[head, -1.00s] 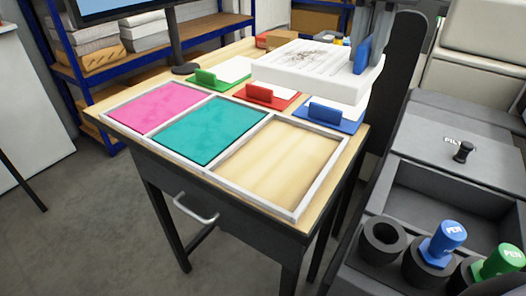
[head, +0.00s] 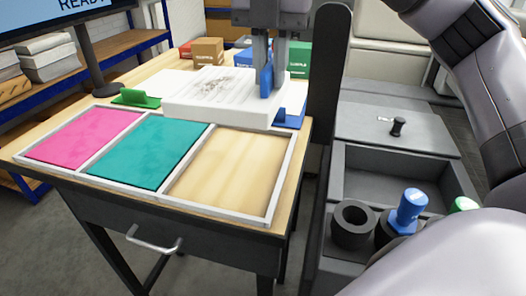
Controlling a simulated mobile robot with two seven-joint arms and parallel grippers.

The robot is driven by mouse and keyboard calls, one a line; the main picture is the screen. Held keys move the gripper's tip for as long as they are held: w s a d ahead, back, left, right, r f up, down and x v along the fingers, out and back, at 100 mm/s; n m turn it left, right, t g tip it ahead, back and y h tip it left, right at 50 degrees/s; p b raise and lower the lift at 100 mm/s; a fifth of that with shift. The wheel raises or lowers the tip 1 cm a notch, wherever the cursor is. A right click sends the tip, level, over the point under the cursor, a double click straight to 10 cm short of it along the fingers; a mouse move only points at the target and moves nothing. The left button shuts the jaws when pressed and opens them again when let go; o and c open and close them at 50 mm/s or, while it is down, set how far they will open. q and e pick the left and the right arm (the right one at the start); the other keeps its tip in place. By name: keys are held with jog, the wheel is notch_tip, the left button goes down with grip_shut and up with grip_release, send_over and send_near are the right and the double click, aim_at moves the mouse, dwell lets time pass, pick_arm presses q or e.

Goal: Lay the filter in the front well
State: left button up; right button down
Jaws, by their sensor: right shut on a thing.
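My right gripper (head: 265,90) comes down from the top and is shut on the blue upright tab of a thick white slab, which I take to be the filter (head: 212,90). The slab has grey marks on its top and lies about level, behind the wells and partly over the cards there. A pale frame on the table has three wells side by side: one pink (head: 82,138), one teal (head: 147,152) and, at the right, one with a bare wood-coloured floor (head: 228,172). The bare well is empty. My left gripper is not in view.
A card with a green tab (head: 137,98) and one with a blue tab (head: 290,120) lie behind the wells. Small boxes, one brown (head: 207,50), stand at the back. A dark grey bin (head: 395,180) with cup holders is on the right. A monitor (head: 62,15) stands upper left.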

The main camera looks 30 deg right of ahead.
notch_tip(320, 180, down, 13)
jog(key=shift+f, duration=0.2)
jog(key=c, duration=1.1)
grip_release()
notch_tip(320, 180, up, 12)
jog(key=shift+s, duration=0.1)
